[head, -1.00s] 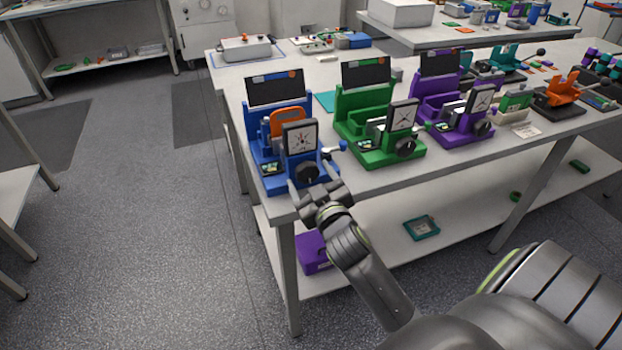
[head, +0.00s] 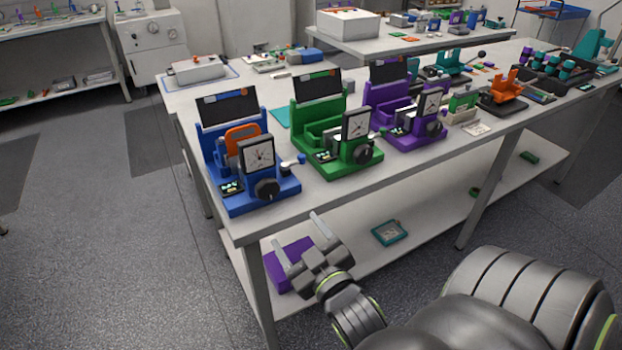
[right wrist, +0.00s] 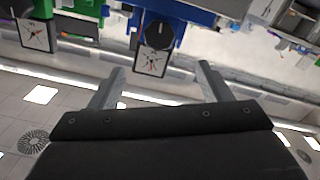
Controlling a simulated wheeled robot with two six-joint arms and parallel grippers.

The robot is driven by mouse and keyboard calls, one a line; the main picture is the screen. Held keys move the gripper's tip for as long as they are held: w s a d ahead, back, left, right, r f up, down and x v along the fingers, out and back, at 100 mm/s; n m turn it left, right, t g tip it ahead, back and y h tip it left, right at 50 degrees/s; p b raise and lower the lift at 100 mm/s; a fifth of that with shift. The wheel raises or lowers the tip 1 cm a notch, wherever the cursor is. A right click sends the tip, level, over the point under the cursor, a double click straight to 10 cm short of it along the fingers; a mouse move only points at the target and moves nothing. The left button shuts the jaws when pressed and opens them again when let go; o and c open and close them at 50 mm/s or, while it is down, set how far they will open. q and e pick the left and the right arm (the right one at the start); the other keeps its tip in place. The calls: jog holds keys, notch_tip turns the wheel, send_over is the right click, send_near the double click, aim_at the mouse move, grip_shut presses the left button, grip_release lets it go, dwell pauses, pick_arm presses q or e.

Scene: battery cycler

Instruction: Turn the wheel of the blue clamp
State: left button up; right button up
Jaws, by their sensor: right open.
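The blue clamp (head: 222,150) stands upright at the near left corner of the table. Its black round wheel (head: 267,188) is on the front, below a square white dial (head: 258,157). A small blue-and-white lever sticks out on its right. My right gripper (head: 298,232) is open and empty, in front of the table edge and below and to the right of the wheel, apart from it. In the right wrist view the wheel (right wrist: 158,33) and dial (right wrist: 152,63) appear upside down beyond the spread fingers (right wrist: 162,85). My left gripper is not in view.
A green clamp (head: 345,150) and a purple clamp (head: 407,118) stand to the right of the blue one. An orange holder (head: 503,92) is further right. The table's front edge and lower shelf (head: 345,238), with a purple block (head: 287,262), lie near my right gripper.

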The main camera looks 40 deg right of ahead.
jog(key=shift+v, duration=2.15)
